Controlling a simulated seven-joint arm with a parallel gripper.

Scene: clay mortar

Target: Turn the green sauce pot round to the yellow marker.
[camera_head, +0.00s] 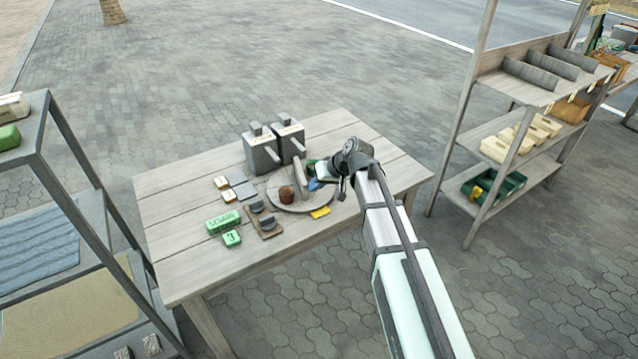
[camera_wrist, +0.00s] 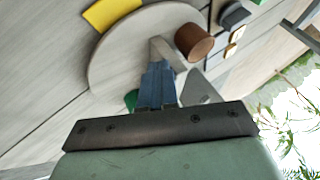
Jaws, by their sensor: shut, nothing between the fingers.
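A round wooden turntable (camera_head: 290,206) with an upright post or handle (camera_head: 300,178) sits on the table, and its disc shows in the wrist view (camera_wrist: 112,55). The green sauce pot (camera_head: 311,167) is at its back right, mostly hidden by my gripper; a green sliver (camera_wrist: 130,98) shows beside the fingers in the wrist view. A brown pot (camera_head: 286,194) stands at the left of the disc (camera_wrist: 193,42). The yellow marker (camera_head: 320,212) lies outside its front-right edge (camera_wrist: 110,12). My gripper (camera_wrist: 156,70) is shut and empty, its blue-grey fingers close to the post; contact is unclear.
Shelves stand at both sides. The table's front left is clear.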

